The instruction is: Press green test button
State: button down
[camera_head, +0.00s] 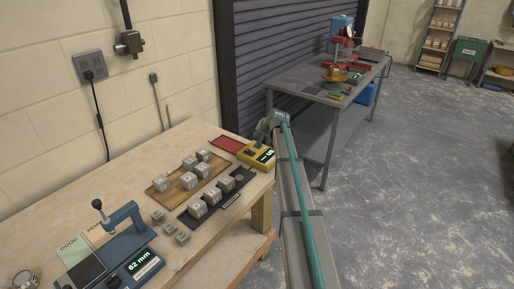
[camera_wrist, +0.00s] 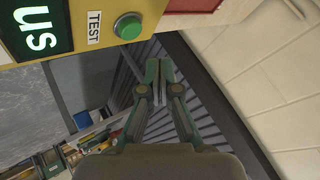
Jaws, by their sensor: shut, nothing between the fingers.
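The yellow tester (camera_head: 250,158) stands at the far right corner of the wooden bench, its dark display glowing green. In the wrist view the yellow tester (camera_wrist: 75,46) fills the upper left, with a round green button (camera_wrist: 128,26) beside a "TEST" label. My gripper (camera_wrist: 158,66) is shut and empty. Its fingertips appear below and right of the button, apart from it in the picture; the gap in depth is hard to judge. In the head view my arm comes from the lower right and its end is close behind the tester; the fingertips and button are unclear there.
A red mat (camera_head: 227,144) lies beside the tester. A wooden board (camera_head: 162,186) and a black tray (camera_head: 236,186) hold several grey cubes. A blue gauge (camera_head: 122,255) reading 62 mm stands near the front. A metal workbench (camera_head: 315,90) stands behind, past open floor.

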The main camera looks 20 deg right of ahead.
aim_at(254, 143)
jog(key=shift+f+b, duration=0.45)
jog(key=shift+f, duration=0.75)
jog(key=shift+f, duration=0.1)
dwell(0.4)
jog(key=shift+f+b, duration=0.3)
jog(key=shift+f+b, duration=0.3)
jog(key=shift+f, duration=0.15)
dwell(0.9)
dwell(0.3)
jog(key=shift+r+p, duration=0.35)
jog(key=shift+r, duration=0.5)
jog(key=shift+r+p, duration=1)
jog(key=shift+r, duration=1.55)
